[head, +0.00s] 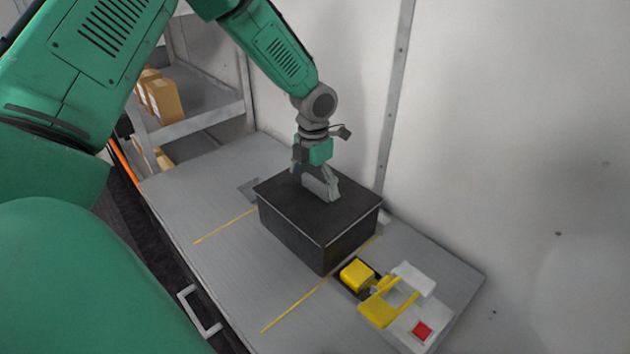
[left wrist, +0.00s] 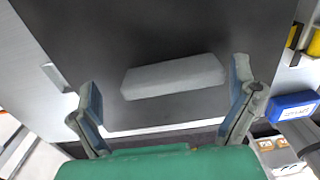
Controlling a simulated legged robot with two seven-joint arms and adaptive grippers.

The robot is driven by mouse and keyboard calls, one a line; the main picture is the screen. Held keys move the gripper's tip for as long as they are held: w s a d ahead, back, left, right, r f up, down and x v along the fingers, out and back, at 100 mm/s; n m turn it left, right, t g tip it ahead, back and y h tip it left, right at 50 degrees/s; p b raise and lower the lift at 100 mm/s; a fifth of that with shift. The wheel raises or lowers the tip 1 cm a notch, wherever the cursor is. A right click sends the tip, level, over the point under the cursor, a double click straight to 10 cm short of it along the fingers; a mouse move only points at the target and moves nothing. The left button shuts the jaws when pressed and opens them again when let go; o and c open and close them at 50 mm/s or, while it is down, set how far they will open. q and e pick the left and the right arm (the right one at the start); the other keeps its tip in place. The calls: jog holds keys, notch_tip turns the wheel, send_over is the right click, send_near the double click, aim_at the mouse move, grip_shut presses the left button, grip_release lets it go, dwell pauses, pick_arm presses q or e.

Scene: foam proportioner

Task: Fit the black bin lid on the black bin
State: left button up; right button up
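The black bin (head: 318,242) stands on the grey bench, between two yellow lines. The black bin lid (head: 283,195) lies on top of it and looks flush along the near edges; the far edge is partly hidden by my gripper. In the left wrist view the lid's dark top (left wrist: 95,35) carries a pale grey bar handle (left wrist: 172,76). My left gripper (head: 314,181) is above the lid, pointing down. In the left wrist view its fingers (left wrist: 165,108) are wide apart, one toward each end of the handle, with no contact visible. My right gripper is not in view.
A yellow and white device with a red button (head: 422,330) sits at the bench's right end, close to the bin. A wall rises behind the bench. Shelves with cardboard boxes (head: 162,98) are at the back left. The bench left of the bin is clear.

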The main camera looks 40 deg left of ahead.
aim_at(321, 183)
pick_arm(q)
jog(key=shift+d+r, duration=0.15)
jog(key=shift+d, duration=0.25)
jog(key=r, duration=0.1)
jog(key=d+r, duration=0.1)
jog(key=r, duration=0.3)
jog(key=shift+w+d, duration=0.1)
jog(key=shift+d, duration=0.15)
notch_tip(321, 183, up, 8)
jog(key=shift+a+b, duration=0.2)
jog(key=shift+b, duration=0.25)
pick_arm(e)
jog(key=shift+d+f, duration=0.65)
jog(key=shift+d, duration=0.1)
